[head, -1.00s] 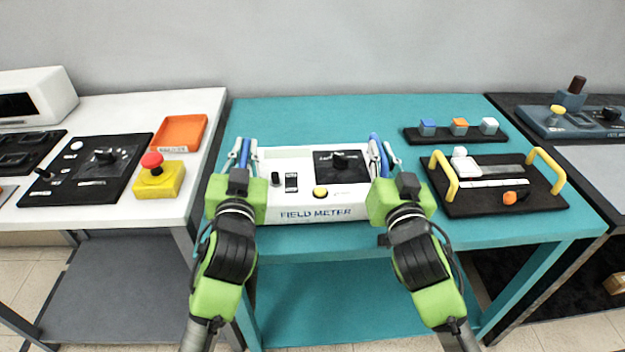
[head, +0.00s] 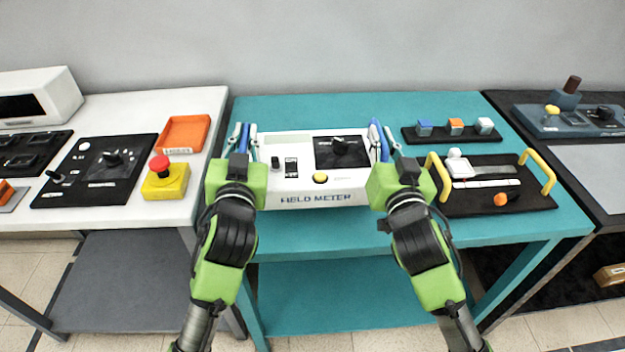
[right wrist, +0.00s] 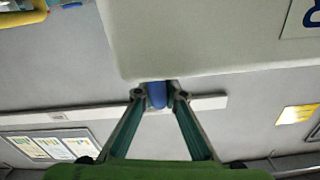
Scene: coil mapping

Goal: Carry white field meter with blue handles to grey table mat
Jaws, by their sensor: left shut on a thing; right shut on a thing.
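The white field meter (head: 318,200) is over the teal table in the middle of the head view, its panel facing up and its lettering toward me. My left gripper (head: 243,148) is shut on its left blue handle (head: 245,136). My right gripper (head: 383,148) is shut on its right blue handle (head: 375,133). The right wrist view shows that handle (right wrist: 157,95) between the fingers, beside the meter's pale body (right wrist: 200,40). The meter looks raised a little, but the gap below is hidden. The grey mat (head: 592,172) lies on the dark table at the far right.
On the teal table (head: 300,108), right of the meter, are a black tray with yellow handles (head: 490,205) and a strip with coloured cubes (head: 455,134). The white table at left holds a red button (head: 165,180) and an orange tray (head: 185,132). A blue-grey device (head: 565,122) stands behind the mat.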

